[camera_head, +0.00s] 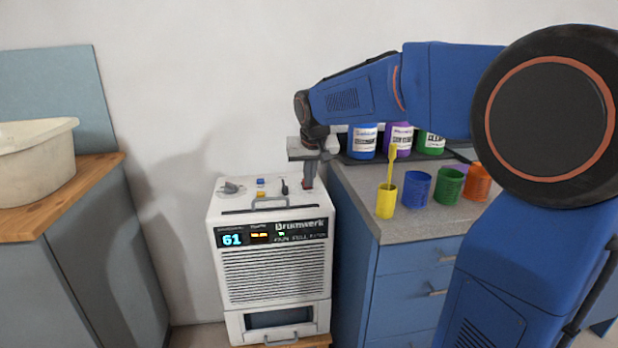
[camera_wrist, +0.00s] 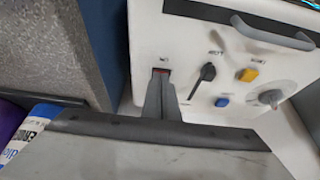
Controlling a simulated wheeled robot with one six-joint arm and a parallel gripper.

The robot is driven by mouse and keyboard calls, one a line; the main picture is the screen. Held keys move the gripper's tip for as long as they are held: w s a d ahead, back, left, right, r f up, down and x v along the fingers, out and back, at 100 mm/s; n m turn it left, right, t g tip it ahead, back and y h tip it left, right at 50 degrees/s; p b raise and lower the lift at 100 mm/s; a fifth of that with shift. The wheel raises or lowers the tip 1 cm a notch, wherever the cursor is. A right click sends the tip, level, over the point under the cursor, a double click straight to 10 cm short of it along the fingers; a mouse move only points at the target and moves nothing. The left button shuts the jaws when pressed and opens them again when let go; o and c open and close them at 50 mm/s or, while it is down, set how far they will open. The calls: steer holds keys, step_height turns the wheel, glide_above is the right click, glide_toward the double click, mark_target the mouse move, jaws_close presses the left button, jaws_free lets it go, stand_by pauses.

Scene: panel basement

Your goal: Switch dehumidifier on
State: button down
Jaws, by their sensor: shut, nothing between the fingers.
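The dehumidifier (camera_head: 272,265) is a white box with a front grille and a lit display (camera_head: 232,239) reading 61. Amber marks glow beside it, and a small green light shows further right. On its top, seen in the wrist view, are a red switch (camera_wrist: 161,71), a black lever (camera_wrist: 204,78), a yellow button (camera_wrist: 248,74), a blue button (camera_wrist: 222,102) and a grey knob (camera_wrist: 270,98). My gripper (camera_head: 309,183) is shut and empty, pointing down. Its fingertips (camera_wrist: 161,82) are at the red switch and partly hide it; I cannot tell whether they touch.
A blue cabinet with a grey worktop (camera_head: 400,226) stands close on the right, holding labelled tins (camera_head: 362,141) and coloured cups (camera_head: 417,189). A yellow cup (camera_head: 386,201) has a brush in it. A grey cabinet (camera_head: 85,255) with a pale basin (camera_head: 35,150) stands left.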

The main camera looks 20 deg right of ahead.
steer(key=shift+f, duration=0.35)
steer(key=shift+w+d+r, duration=0.1)
steer(key=shift+w+r, duration=0.2)
steer(key=shift+w, duration=0.3)
steer(key=shift+w+r, duration=0.1)
steer(key=shift+r, duration=0.15)
steer(key=r, duration=0.4)
steer(key=shift+s, duration=0.35)
steer(key=s+v, duration=0.1)
steer(key=v, duration=0.9)
steer(key=s+f, duration=0.7)
steer(key=s, duration=0.4)
steer(key=s+f+n, duration=0.1)
steer(key=s+f, duration=0.7)
steer(key=s, duration=0.3)
steer(key=s+f+n+y, duration=0.1)
steer(key=s+f, duration=0.7)
steer(key=s, duration=0.3)
steer(key=shift+a+f, duration=0.15)
steer(key=shift+a, duration=0.15)
